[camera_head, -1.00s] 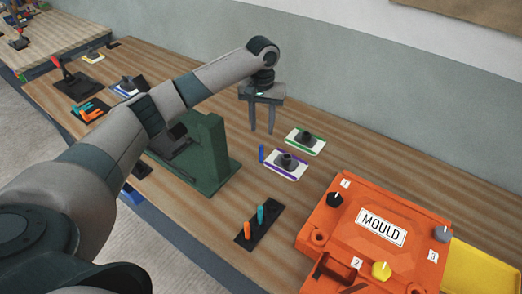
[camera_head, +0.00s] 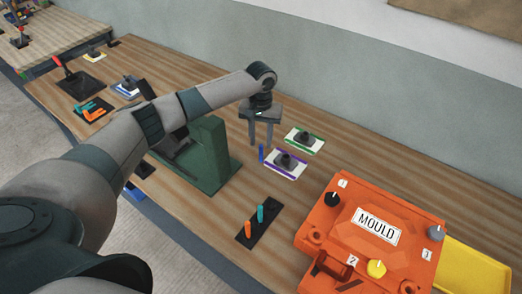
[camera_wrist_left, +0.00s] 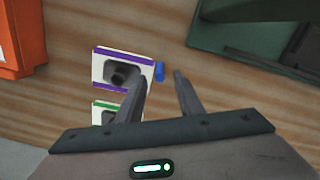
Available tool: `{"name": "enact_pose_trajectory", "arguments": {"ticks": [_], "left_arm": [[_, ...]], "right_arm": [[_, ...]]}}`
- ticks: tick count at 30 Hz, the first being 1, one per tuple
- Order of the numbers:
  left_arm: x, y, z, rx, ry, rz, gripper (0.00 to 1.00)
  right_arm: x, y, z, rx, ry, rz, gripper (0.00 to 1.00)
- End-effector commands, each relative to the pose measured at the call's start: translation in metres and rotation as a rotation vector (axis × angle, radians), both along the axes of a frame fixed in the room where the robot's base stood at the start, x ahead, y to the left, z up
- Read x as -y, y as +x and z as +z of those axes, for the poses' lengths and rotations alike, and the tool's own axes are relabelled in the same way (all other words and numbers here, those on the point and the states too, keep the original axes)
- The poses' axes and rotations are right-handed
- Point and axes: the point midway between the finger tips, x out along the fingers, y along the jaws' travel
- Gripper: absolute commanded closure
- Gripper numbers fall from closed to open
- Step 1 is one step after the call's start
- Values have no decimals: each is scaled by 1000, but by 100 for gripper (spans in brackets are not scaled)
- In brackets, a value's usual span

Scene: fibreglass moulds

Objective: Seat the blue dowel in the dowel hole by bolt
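The blue dowel (camera_head: 261,153) stands upright on the table beside the purple-striped white plate; it also shows in the left wrist view (camera_wrist_left: 160,71). My left gripper (camera_head: 260,143) is open and points down. In the left wrist view its fingertips (camera_wrist_left: 160,77) lie to either side of the dowel's line, with the dowel just beyond them and nothing visibly held. The orange mould (camera_head: 345,222) sits at the right, with a round hole (camera_head: 315,237) near its left corner. I cannot tell which hole is by a bolt. My right gripper is not in view.
The purple-striped plate (camera_head: 272,168) and green-striped plate (camera_head: 293,145) hold dark parts. A black holder (camera_head: 252,231) has orange and teal pegs. A green stand (camera_head: 215,172) is left of the gripper. A yellow tray (camera_head: 470,268) adjoins the mould.

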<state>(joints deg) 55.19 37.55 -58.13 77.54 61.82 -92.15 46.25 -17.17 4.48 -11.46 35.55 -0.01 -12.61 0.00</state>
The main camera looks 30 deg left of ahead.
Motion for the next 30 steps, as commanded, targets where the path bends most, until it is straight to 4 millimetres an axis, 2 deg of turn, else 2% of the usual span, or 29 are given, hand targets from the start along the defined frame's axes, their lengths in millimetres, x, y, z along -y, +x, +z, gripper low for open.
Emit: {"name": "enact_pose_trajectory", "arguments": {"ticks": [1,7,20,21,25,30], "left_arm": [[1,-1,-4,-3,1,0,66],[1,0,-19,0,0,0,66],[0,0,-20,0,0,0,66],[0,0,-20,0,0,0,68],[0,0,-20,0,0,0,99],[0,0,-20,0,0,0,100]], "right_arm": [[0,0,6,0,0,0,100],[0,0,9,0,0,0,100],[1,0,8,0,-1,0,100],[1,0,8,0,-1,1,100],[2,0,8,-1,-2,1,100],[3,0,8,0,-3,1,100]]}}
